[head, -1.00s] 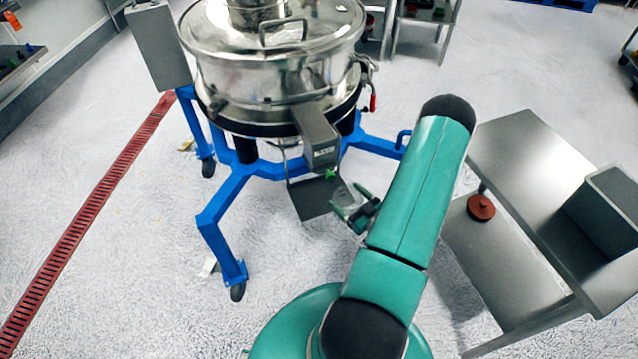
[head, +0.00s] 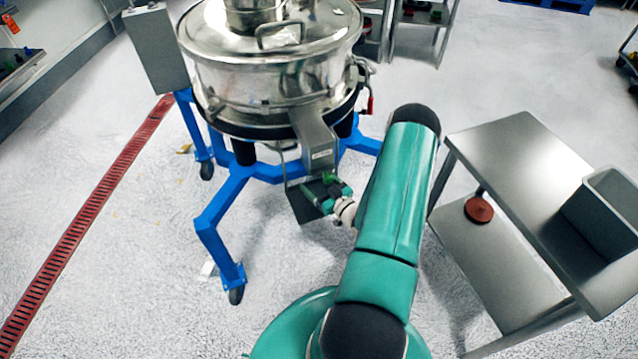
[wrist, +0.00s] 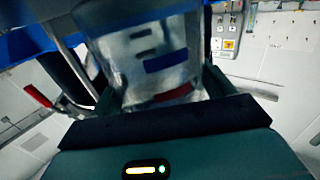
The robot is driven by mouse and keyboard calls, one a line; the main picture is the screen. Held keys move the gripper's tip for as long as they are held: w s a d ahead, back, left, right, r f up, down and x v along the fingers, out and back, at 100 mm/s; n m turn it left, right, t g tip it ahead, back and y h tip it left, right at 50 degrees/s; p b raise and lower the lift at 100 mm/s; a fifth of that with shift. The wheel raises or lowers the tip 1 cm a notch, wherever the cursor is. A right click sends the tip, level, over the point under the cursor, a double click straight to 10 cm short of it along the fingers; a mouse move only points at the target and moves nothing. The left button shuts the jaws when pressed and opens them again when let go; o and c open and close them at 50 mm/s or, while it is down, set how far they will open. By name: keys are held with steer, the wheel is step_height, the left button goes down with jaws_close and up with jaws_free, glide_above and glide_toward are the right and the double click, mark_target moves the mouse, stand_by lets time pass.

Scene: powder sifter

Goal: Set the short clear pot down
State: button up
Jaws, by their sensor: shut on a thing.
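The short clear pot (wrist: 150,62) fills the space between the fingers of my gripper (wrist: 160,90) in the wrist view. Blurred blue and red patches show on or through its wall. In the head view my gripper (head: 328,194) is shut at the dark square plate (head: 303,207), just below the sifter's grey outlet spout (head: 316,145). The pot is hard to make out there, mostly hidden by the gripper and spout. I cannot tell whether it touches the plate.
The steel sifter (head: 270,85) stands on a blue wheeled frame (head: 212,220) around the plate. A steel table (head: 515,160) holding a grey bin (head: 610,210) stands at right, with a reddish-brown round thing (head: 479,209) on its lower shelf. Floor is open at left.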

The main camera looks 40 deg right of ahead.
steer(key=shift+f, duration=0.15)
steer(key=o, duration=0.9)
steer(key=shift+o, duration=0.2)
steer(key=shift+r, duration=0.2)
steer(key=s, duration=1.2)
steer(key=shift+a, duration=0.25)
